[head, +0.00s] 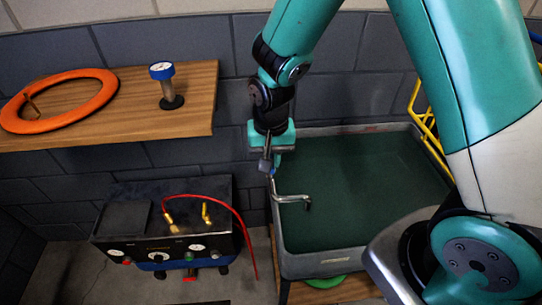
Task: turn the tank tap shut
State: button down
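The tank (290,262) is a grey rectangular tub filled with dark green water, right of the middle. A bent metal tap spout (292,199) reaches over the water from the tank's left edge and turns down at its end. A small blue part shows at the top of the tap, just under my fingers. My gripper (269,166) points down at the tap's upper end, at the tank's left rim. Its fingers are small here and cover most of the tap's handle. I cannot tell whether they touch or grip it, or how the handle is turned.
A black machine (165,235) with gauges, knobs and a red hose (245,235) stands on the floor left of the tank. A wooden shelf (120,110) holds an orange ring (62,124) and a gauge on a stand (168,90). A yellow rack (428,125) is behind the tank's right side.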

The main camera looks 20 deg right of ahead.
jog(key=shift+w, duration=0.1)
jog(key=c, duration=1.2)
grip_release()
jog(key=shift+o, duration=0.2)
notch_tip(320, 180, up, 18)
jog(key=b, duration=0.1)
jog(key=shift+f, duration=0.25)
jog(key=s+a+n+y, duration=0.2)
jog(key=s+n, duration=0.3)
jog(key=s, duration=0.4)
jog(key=s+a+r+n+y, duration=0.1)
jog(key=s+a+n+y, duration=0.1)
jog(key=s+n, duration=0.4)
jog(key=s, duration=0.3)
jog(key=shift+s+a+r, duration=0.2)
jog(key=shift+a, duration=0.05)
